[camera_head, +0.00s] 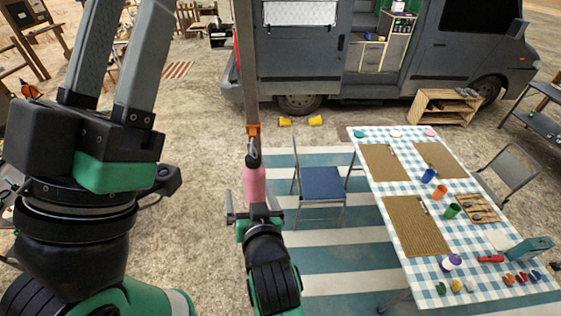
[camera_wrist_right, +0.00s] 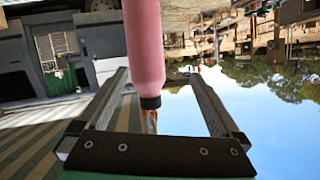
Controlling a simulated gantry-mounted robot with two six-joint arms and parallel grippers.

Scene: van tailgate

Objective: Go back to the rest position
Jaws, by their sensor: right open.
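My right gripper (camera_head: 256,208) is low in the middle of the head view, jaws open. A pink bottle (camera_head: 254,184) with a dark top stands upright just beyond it, below an orange bracket (camera_head: 253,130) on a brown post. In the right wrist view, the bottle (camera_wrist_right: 145,45) appears between the two spread fingers, with gaps on both sides; neither finger visibly touches it. My left gripper (camera_head: 122,60) is large and close at the left of the head view. Its grey fingers point up with a gap between them; their tips are cut off by the top edge.
The brown post (camera_head: 243,60) rises just beyond my right gripper. A blue folding chair (camera_head: 321,184) and a checkered table (camera_head: 375,188) with boards and cups stand to its right. The grey van (camera_head: 390,65) is behind. Open ground lies between my arms.

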